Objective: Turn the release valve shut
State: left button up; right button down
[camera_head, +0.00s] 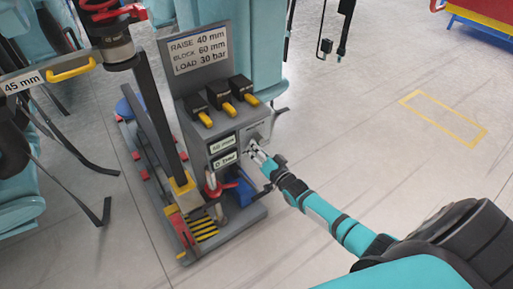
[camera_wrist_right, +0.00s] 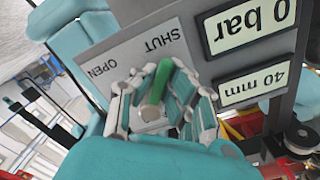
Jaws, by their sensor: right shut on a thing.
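The release valve has a green lever (camera_wrist_right: 161,80) on a pale round hub (camera_wrist_right: 150,113), in the right wrist view. It sits on a grey plate (camera_wrist_right: 125,50) marked OPEN and SHUT, which appears upside down. The lever's free end points toward the word SHUT. My right gripper (camera_wrist_right: 158,92) is shut on the lever, fingers on both sides of it. In the head view my right gripper (camera_head: 258,153) is at the right part of the grey console's front (camera_head: 238,128) and hides the valve. My left gripper is not in view.
Beside the plate, displays read 0 bar (camera_wrist_right: 250,25) and 40 mm (camera_wrist_right: 252,85). A sign (camera_head: 198,48) reads raise 40 mm, block 60 mm, load 30 bar. Several yellow-handled levers (camera_head: 222,100) stand on the console. Open floor (camera_head: 370,140) lies to the right.

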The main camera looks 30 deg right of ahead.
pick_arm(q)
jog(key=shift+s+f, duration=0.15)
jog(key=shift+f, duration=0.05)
pick_arm(e)
jog(key=shift+a+m, duration=0.1)
jog(key=shift+m, duration=0.5)
jog(key=c, duration=1.3)
grip_release()
jog(key=shift+c, duration=0.2)
jog(key=shift+r, duration=0.1)
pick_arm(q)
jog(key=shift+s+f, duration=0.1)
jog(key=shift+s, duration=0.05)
pick_arm(e)
jog(key=shift+s, duration=0.1)
jog(key=s, duration=1.2)
jog(key=shift+d, duration=0.45)
